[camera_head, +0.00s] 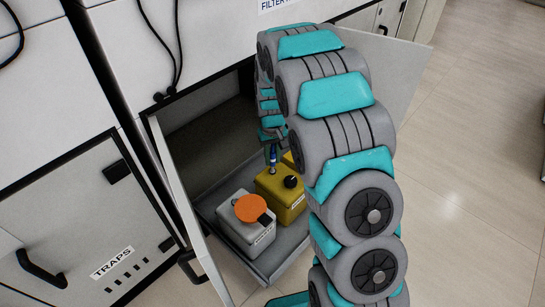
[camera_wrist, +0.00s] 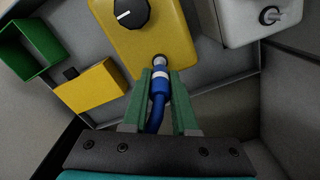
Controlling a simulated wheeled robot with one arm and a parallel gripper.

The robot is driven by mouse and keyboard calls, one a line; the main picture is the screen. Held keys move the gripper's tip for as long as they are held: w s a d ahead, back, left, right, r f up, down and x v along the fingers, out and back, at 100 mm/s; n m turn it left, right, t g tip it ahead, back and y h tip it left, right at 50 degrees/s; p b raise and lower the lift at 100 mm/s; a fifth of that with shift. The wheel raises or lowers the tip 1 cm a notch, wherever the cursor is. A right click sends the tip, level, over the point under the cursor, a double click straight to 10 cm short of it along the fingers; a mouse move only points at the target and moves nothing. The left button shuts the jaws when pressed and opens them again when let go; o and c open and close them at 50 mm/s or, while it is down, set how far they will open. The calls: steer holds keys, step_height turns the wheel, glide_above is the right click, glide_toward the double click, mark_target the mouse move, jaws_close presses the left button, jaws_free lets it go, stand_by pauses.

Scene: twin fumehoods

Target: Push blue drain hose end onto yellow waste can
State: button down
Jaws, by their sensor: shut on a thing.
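The yellow waste can (camera_head: 283,190) stands on a grey tray inside the open cabinet, with a black cap on top. It also fills the upper middle of the wrist view (camera_wrist: 160,35), where its black cap has a white mark. The blue drain hose end (camera_wrist: 160,84) is between the green fingers of my gripper (camera_wrist: 160,95), which is shut on it. The hose tip meets a metal fitting near the can's edge; I cannot tell whether it is fully seated. In the head view the blue hose end (camera_head: 273,154) stands upright above the can, and my arm hides much of the gripper.
A white can with an orange lid (camera_head: 251,208) stands left of the yellow can on the tray (camera_head: 272,262). The wrist view shows a green open box (camera_wrist: 28,50) and a smaller yellow block (camera_wrist: 90,87). Open cabinet doors flank the space; floor at right is clear.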

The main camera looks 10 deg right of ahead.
mark_target(273, 152)
steer(key=shift+f, duration=1.55)
stand_by(0.4)
steer(key=c, duration=0.6)
jaws_free()
steer(key=shift+r, duration=0.1)
step_height(273, 152, up, 6)
steer(key=shift+r, duration=0.75)
